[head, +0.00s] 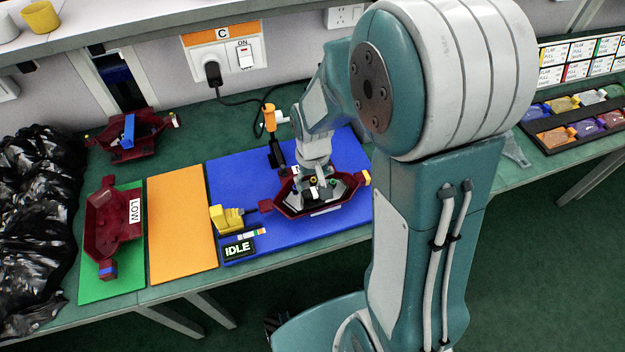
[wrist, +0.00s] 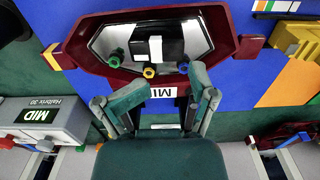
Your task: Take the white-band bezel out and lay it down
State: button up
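A dark red lamp housing (head: 307,208) lies on the blue mat (head: 238,180), and it also shows in the wrist view (wrist: 225,30). Inside it is a silver, six-sided insert (wrist: 110,38). A black block with a white band (wrist: 155,45) sits in the middle of the insert; it looks like the white-band bezel's grip. Green, yellow and blue ringed parts line its near edge. My gripper (head: 313,180) is over the housing in the head view. In the wrist view my gripper (wrist: 170,82) has its fingers apart, short of the black block, with nothing between them.
Another red housing (head: 110,225) marked LOW lies on the green mat, and one with a blue block (head: 128,130) lies behind. The orange mat (head: 180,225) is bare. A yellow tool (head: 228,218), IDLE display (head: 238,249) and orange-handled tool (head: 270,120) stand near the blue mat.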

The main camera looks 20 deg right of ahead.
aim_at(312, 192)
notch_tip(312, 192, up, 12)
dwell(0.6)
